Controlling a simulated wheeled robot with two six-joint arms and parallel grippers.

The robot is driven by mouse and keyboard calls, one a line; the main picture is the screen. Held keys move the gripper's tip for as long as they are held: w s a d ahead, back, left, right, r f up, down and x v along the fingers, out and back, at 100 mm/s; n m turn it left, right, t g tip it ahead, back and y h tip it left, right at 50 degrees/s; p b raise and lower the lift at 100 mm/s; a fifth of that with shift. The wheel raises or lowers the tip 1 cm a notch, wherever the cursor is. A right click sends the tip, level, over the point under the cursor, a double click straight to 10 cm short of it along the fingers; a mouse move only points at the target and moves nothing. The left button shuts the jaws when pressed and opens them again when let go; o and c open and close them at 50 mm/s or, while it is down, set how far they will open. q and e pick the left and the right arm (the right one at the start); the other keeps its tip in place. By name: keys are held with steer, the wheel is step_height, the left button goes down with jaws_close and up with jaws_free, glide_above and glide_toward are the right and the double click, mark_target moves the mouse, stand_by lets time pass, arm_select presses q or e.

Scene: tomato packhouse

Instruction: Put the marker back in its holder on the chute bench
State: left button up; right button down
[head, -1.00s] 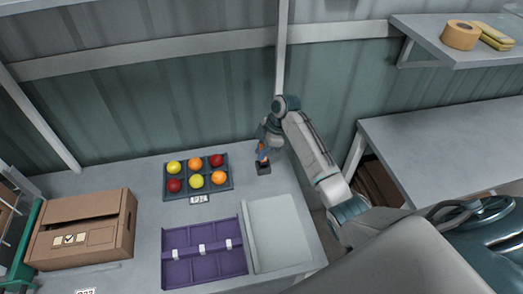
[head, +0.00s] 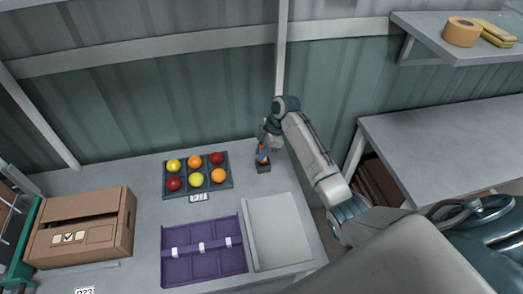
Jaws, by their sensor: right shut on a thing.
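The marker (head: 265,150) shows as a small blue and orange piece at the right gripper, upright or nearly so. The holder (head: 264,168) is a small dark block on the bench, to the right of the tomato tray. My right gripper (head: 264,147) is shut on the marker directly above the holder. The marker's lower end meets the holder in the picture; I cannot tell how deep it sits in it. The chute bench (head: 145,205) is grey. My left gripper is not in view.
A dark tray (head: 168,194) holds several red, orange and yellow tomatoes left of the holder. A purple divided tray (head: 205,268) and a pale grey panel (head: 277,232) lie in front. A cardboard box (head: 115,232) stands at the left. Behind is a corrugated wall (head: 160,120).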

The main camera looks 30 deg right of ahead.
mark_target(262, 146)
steer(key=shift+f+b, duration=0.4)
steer(key=shift+f, duration=0.65)
steer(key=c, duration=1.2)
jaws_free()
steer(key=shift+c, duration=0.5)
steer(key=shift+c, duration=1.2)
steer(key=shift+r, duration=0.1)
step_height(262, 146, up, 7)
steer(key=p, duration=0.6)
steer(key=shift+p, duration=0.4)
